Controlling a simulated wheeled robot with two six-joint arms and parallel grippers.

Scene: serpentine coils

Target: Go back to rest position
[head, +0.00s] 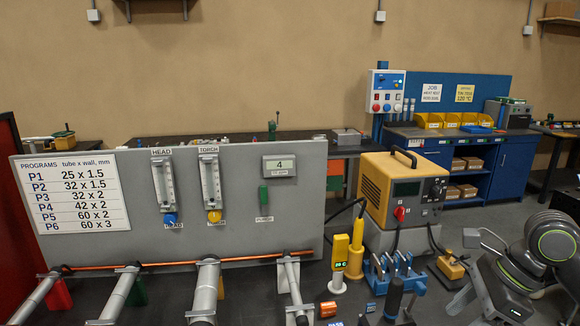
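My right arm shows at the lower right edge of the head view as grey links with dark joints and green rings. Its gripper cannot be made out in this view. My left arm and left gripper are not in view. I cannot see either gripper holding anything.
A grey panel (240,222) with a program chart (72,192) and two flowmeters stands at left. Metal tubes and a copper rod (190,262) lie before it. A yellow power unit (404,190), a blue fixture (395,270) and a yellow meter (340,258) stand left of my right arm.

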